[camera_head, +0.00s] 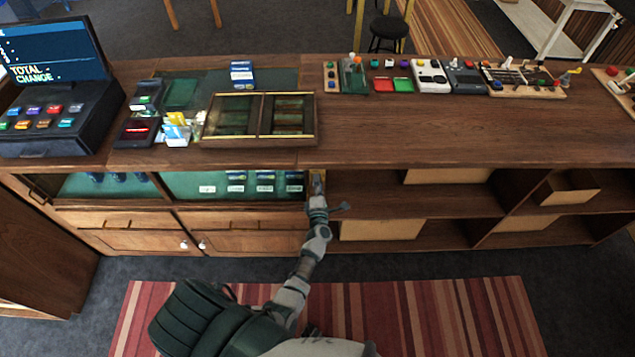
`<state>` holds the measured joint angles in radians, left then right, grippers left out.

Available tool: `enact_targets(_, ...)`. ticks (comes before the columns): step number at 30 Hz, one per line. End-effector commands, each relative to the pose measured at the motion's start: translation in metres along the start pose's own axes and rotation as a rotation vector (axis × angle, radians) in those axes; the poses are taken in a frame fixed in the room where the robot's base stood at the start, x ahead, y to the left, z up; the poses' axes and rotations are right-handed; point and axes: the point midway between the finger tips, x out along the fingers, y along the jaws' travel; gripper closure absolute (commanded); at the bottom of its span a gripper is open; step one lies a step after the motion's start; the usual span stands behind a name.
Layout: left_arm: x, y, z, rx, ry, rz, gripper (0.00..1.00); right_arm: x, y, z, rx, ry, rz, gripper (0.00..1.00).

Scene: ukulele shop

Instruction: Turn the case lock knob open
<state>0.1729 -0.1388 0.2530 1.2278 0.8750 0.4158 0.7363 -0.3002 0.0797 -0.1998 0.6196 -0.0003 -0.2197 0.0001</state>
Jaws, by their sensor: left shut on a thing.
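The display case (312,158) is built into the counter, with green-lined shelves behind its front and small boxes inside. My left gripper (317,190) is at the right end of the case front, just below the counter edge. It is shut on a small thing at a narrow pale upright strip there. The lock knob is too small and too covered by the gripper to make out, so I cannot tell which way it is turned. My right gripper is not in view.
Open shelves (470,204) with cardboard boxes (383,230) lie right of the gripper. Drawers and cupboard doors with white knobs (201,245) sit below the case. A cash register (55,117), a framed tray (211,136) and several small devices stand on the counter. A striped rug (440,315) covers the floor.

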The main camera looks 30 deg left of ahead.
Motion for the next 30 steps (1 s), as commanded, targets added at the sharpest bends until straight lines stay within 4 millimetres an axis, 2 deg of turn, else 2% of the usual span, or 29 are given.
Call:
enact_targets(12,-0.0021,-0.0046,0.0024,0.174,-0.006,-0.01,1.0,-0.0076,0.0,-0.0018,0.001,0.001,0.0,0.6)
enact_targets(28,-0.0028,-0.0065,0.0022,0.197,-0.007,-0.012,1.0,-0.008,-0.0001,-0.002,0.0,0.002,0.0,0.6)
enact_targets(29,-0.0028,-0.0065,0.0021,0.197,-0.007,-0.012,0.61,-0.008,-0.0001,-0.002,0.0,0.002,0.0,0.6)
enact_targets(30,-0.0029,-0.0066,0.002,0.197,-0.007,-0.012,0.51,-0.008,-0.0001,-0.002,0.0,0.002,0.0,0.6)
